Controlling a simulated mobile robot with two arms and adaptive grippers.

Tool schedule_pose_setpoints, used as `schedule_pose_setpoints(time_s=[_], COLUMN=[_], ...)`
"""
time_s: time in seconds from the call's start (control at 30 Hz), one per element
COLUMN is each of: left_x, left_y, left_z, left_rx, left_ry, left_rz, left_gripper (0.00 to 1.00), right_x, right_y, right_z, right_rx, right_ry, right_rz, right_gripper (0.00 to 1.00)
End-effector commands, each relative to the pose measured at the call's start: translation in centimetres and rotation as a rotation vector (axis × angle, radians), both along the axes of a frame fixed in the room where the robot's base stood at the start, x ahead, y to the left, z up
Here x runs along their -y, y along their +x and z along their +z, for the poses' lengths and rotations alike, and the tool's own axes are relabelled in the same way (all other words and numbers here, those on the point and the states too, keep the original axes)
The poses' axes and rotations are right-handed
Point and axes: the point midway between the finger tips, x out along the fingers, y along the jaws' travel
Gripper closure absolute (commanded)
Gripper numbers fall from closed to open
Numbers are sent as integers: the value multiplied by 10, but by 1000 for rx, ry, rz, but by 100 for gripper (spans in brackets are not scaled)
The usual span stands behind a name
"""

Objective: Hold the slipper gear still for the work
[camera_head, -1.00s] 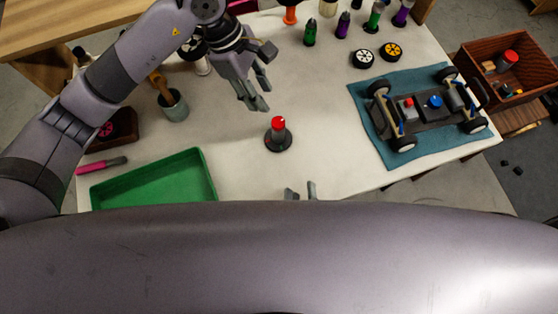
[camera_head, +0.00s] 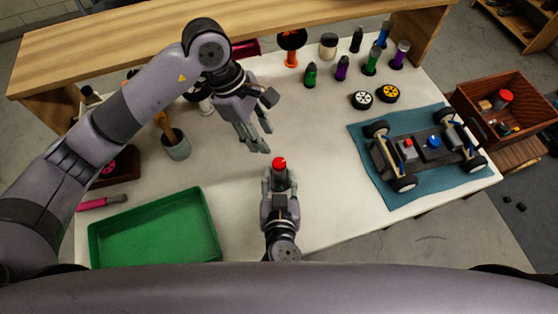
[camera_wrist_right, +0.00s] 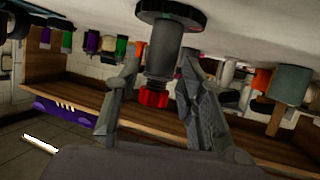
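The piece I take to be the slipper gear assembly stands upright on the table, with a red top (camera_head: 279,163) and a grey post. In the right wrist view it appears upside down, with a dark round base (camera_wrist_right: 171,13), the grey post (camera_wrist_right: 163,48) and the red end (camera_wrist_right: 153,97). My right gripper (camera_head: 280,180) is open, one finger on each side of the post and red end, with gaps visible in the wrist view. My left gripper (camera_head: 266,140) is open and empty, just above and left of the red top in the head view. The base is mostly hidden there.
A green tray (camera_head: 155,228) lies to the left. A car chassis (camera_head: 425,150) sits on a blue mat (camera_head: 393,200) to the right. Two wheels (camera_head: 362,100) and several bottles (camera_head: 341,68) stand toward the back. A grey cup (camera_head: 176,145) stands behind the tray.

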Motion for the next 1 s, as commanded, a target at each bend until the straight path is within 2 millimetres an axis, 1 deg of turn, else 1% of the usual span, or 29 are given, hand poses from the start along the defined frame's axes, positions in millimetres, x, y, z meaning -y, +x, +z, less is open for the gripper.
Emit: schedule_pose_setpoints(time_s=[0.03,0.2,0.4,0.57,0.8,1.0], left_x=[0,0,0,0,0,0], left_y=[0,0,0,0,0,0], left_z=[0,0,0,0,0,0], left_rx=[0,0,0,0,0,0], left_ry=[0,0,0,0,0,0], left_rz=[0,0,0,0,0,0], left_gripper=[67,67,67,67,67,67], right_x=[0,-1,-1,-1,-1,-1], right_y=[11,39,58,63,63,63], right_z=[-3,-14,-23,-26,-26,-26], right_rx=[3,3,1,0,0,0], right_ry=[0,-1,0,0,0,0], right_rz=[0,0,0,1,1,1], right_gripper=[64,64,64,64,64,78])
